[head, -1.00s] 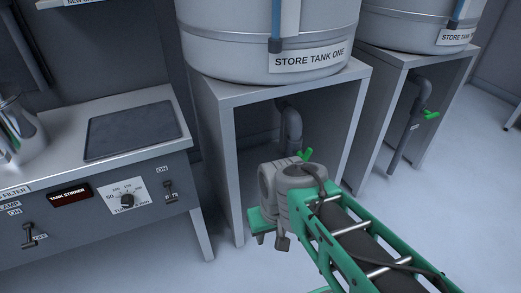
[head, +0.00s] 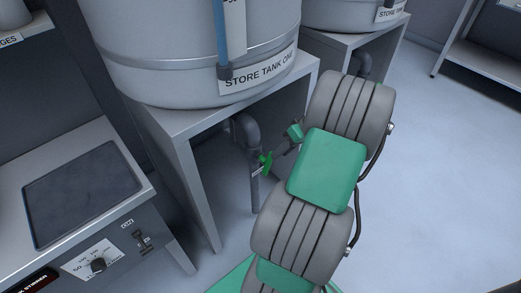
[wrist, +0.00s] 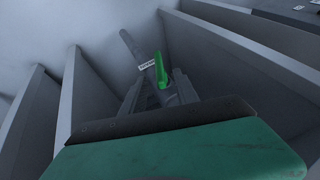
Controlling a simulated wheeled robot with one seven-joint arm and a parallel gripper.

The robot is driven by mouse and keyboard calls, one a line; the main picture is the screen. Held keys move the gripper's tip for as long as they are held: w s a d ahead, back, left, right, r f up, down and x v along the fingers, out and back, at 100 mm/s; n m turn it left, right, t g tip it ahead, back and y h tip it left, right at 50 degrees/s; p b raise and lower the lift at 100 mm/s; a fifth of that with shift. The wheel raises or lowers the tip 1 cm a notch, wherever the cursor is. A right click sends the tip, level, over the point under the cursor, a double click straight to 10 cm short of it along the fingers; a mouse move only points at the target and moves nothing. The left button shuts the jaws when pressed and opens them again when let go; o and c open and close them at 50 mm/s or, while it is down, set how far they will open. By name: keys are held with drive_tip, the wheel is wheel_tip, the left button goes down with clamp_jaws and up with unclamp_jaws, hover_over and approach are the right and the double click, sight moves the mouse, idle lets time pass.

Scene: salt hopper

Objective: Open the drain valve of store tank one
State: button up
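Store tank one (head: 150,75) is a large grey tank on a grey stand, with its name on a label (head: 258,72). Below it a grey drain pipe (head: 246,128) bends down and carries the green valve handle (head: 265,162). My gripper (head: 277,150) is close to the handle, on its right in the head view; my arm's wrist hides part of this. In the wrist view the green handle (wrist: 161,72) stands just beyond and between the fingertips of my gripper (wrist: 160,84). The fingers look apart. I cannot tell whether they touch the handle.
The stand's side panel (head: 180,165) is left of the valve. A second tank (head: 345,12) on its own stand is behind, to the right. A console (head: 110,255) with a dial and switch stands at the left. The floor (head: 450,190) at right is clear.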

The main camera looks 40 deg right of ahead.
sight(269, 162)
drive_tip(key=b+x, duration=0.1)
drive_tip(key=x, duration=0.1)
drive_tip(key=b+x, duration=0.1)
drive_tip(key=x, duration=0.2)
drive_tip(key=b+x, duration=0.1)
drive_tip(key=x, duration=0.2)
drive_tip(key=shift+w+d, duration=0.1)
drive_tip(key=shift+w, duration=0.3)
clamp_jaws()
